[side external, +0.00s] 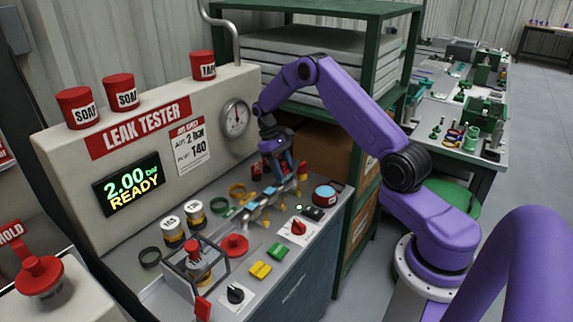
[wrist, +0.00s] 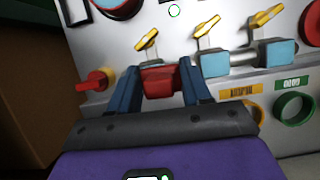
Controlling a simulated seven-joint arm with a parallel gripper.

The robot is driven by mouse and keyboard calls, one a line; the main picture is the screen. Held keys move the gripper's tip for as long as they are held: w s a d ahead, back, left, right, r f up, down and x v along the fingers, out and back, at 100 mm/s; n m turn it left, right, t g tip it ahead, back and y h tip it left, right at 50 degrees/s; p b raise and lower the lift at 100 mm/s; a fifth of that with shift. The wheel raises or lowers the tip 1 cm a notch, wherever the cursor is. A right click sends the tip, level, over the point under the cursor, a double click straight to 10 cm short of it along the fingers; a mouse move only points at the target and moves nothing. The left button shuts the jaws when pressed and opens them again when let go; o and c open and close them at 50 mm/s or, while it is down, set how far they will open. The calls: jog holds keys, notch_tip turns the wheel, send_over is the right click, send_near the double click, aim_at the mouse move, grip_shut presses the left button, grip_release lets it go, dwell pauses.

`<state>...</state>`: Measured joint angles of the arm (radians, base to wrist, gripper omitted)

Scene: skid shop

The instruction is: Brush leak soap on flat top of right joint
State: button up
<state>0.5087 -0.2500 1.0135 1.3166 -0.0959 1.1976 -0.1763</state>
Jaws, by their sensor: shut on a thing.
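My gripper (side external: 280,177) is over the far right part of the leak tester's bench, at the pipe assembly (side external: 263,203). In the wrist view my gripper (wrist: 162,69) has its two dark blue fingers on either side of a red block-like thing (wrist: 160,82), and is shut on it. A brush tip cannot be made out. Light blue joints (wrist: 215,64) and (wrist: 281,54) sit on the silver pipe to the right of the fingers. Yellow valve handles (wrist: 146,41) stand just beyond them. The joint nearest my gripper is partly hidden in the side view.
The tester panel (side external: 127,182) reads 2.00 bar READY. A clear box frame (side external: 193,270), red knobs (side external: 234,245) and yellow and green buttons (side external: 261,269) fill the near bench. Small cans (side external: 173,231) and rings (side external: 150,257) lie left. A green shelf (side external: 345,12) stands close behind my arm.

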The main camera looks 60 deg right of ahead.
jog(key=shift+a, duration=0.3)
jog(key=shift+d, duration=1.9)
jog(key=shift+d+r, duration=0.1)
jog(key=shift+d, duration=0.1)
notch_tip(320, 180, up, 8)
jog(key=shift+s, duration=0.1)
